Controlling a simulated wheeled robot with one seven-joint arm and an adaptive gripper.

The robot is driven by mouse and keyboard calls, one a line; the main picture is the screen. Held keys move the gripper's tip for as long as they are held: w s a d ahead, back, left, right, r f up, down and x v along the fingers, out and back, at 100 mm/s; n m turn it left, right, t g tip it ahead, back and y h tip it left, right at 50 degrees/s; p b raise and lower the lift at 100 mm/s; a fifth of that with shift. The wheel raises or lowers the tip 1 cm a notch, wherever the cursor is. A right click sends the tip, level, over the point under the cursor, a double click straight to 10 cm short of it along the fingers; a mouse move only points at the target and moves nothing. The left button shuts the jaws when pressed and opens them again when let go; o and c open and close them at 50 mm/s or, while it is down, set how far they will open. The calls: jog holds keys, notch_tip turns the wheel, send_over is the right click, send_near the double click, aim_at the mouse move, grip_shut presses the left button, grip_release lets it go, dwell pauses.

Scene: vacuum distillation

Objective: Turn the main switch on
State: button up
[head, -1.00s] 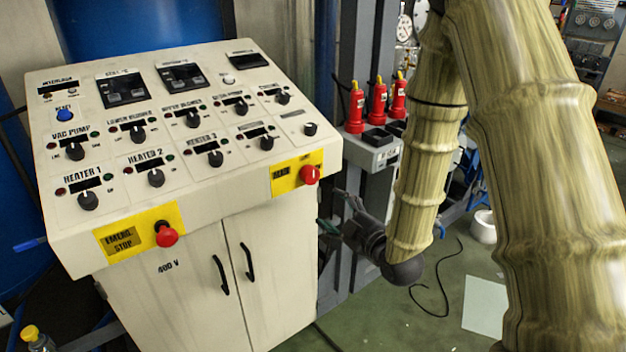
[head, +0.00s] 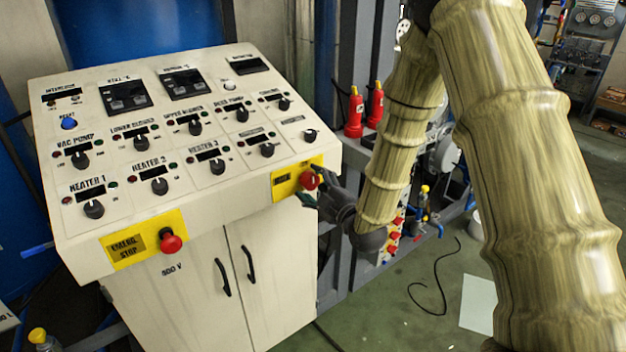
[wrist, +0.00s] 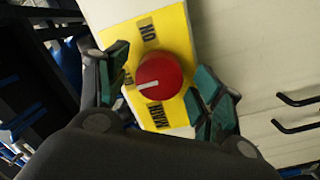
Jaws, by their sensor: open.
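The main switch is a red round knob (head: 309,179) on a yellow plate (head: 284,185) at the right end of the control panel's front edge. In the wrist view the red knob (wrist: 158,77) shows a white pointer line, on a yellow plate (wrist: 172,50) with black lettering. My gripper (head: 326,192) is at the knob's right side in the head view. In the wrist view my gripper (wrist: 160,88) is open, with one green-padded finger on each side of the knob. I see a gap between the knob and the fingers; whether the tips are level with it I cannot tell.
The cream control panel (head: 232,178) carries several black knobs. A red emergency stop button (head: 171,243) sits on the left of its front edge. Cabinet doors with black handles (head: 222,277) are below.

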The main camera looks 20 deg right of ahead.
jog(key=shift+w+a, duration=0.1)
jog(key=shift+w, duration=0.3)
jog(key=c, duration=1)
